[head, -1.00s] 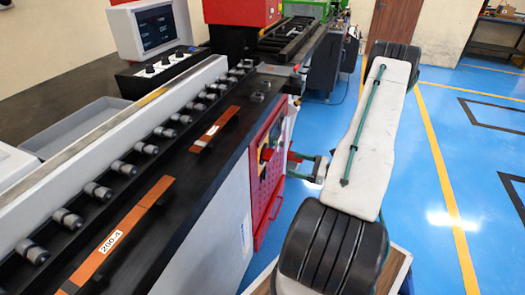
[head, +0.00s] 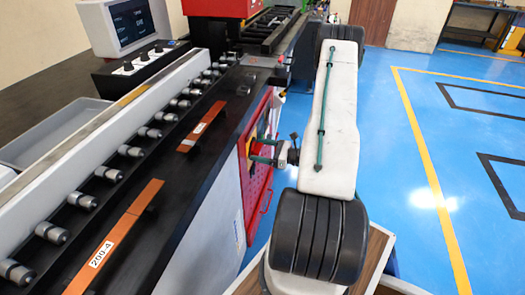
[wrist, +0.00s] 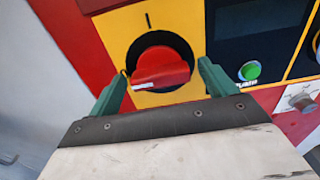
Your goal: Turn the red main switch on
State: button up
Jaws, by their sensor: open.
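The red main switch (wrist: 162,68) is a rotary knob on a black ring, mounted on a yellow plate (wrist: 112,38). Its grip lies nearly level in the wrist view, slightly tilted, with a pale mark at its left end. A black "I" mark (wrist: 148,20) is on the plate above it. My gripper (wrist: 163,70) is open, with one green finger on each side of the knob. Contact cannot be told. In the head view my gripper (head: 264,151) is at the red machine's side panel; its fingers largely hide the switch there.
A green lit button (wrist: 250,70) and a dark display (wrist: 258,30) are right of the switch. The black machine bed (head: 165,165) holds a row of rollers and copper bars (head: 115,240). Blue floor (head: 400,200) is open to the right.

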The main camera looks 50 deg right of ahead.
jog(key=c, duration=1)
jog(key=shift+m, duration=0.3)
jog(key=m, duration=1.7)
jog(key=shift+d, duration=0.1)
jog(key=shift+m, duration=0.3)
